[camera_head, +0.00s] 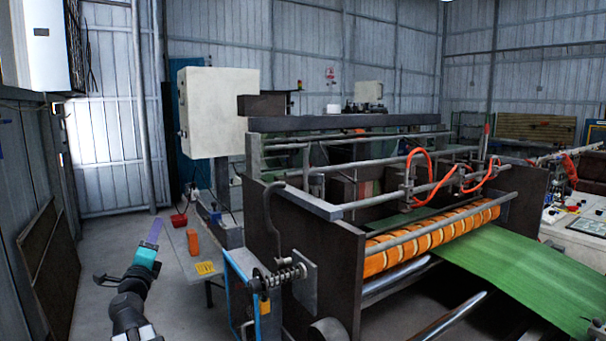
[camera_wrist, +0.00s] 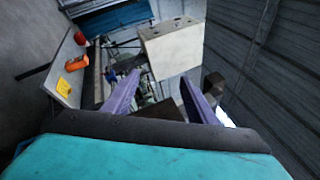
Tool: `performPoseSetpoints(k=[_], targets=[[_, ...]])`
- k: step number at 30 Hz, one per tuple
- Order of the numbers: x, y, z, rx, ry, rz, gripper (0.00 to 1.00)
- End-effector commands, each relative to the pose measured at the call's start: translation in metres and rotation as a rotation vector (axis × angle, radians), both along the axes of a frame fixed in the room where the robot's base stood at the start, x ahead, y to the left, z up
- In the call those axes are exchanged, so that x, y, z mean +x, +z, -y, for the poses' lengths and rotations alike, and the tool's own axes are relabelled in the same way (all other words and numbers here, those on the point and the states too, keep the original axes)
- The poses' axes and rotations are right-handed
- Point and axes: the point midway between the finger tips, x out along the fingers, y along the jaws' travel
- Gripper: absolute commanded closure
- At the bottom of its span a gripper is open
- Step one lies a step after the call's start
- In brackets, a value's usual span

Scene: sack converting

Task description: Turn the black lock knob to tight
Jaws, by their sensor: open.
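A spring-loaded shaft (camera_head: 285,277) sticks out of the near side of the machine's dark frame. A small dark part at its left end (camera_head: 259,284) may be the black lock knob, but it is too small to tell, and its setting cannot be read. My gripper (camera_head: 155,230), teal with purple fingers, is raised to the left of the machine, well apart from the shaft. In the wrist view my gripper (camera_wrist: 161,78) is open with nothing held between its fingers. The knob cannot be made out in that view.
A narrow bench (camera_head: 180,250) bears an orange object (camera_head: 193,241) and a yellow item (camera_head: 205,268), between my arm and the machine. A blue-edged panel (camera_head: 238,295) stands below the shaft. A pale cabinet (camera_head: 218,112) is behind. Floor is clear around my arm.

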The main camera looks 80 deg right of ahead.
Motion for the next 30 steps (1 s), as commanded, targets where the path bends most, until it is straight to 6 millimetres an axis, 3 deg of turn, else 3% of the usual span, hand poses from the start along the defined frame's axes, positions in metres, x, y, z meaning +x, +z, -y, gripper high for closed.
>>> performPoseSetpoints(k=[1,3,9,18,24,30], targets=[[-0.024,0.022,0.011,0.005,-0.049,0.066,0.48],[-0.057,0.044,0.024,0.016,-0.116,0.157,0.48],[-0.155,0.098,0.047,0.043,-0.3,0.419,0.48],[-0.292,0.15,0.048,0.077,-0.55,0.801,0.48],[-0.359,0.166,0.036,0.095,-0.675,1.004,0.48],[-0.386,0.17,0.027,0.104,-0.731,1.099,0.48]])
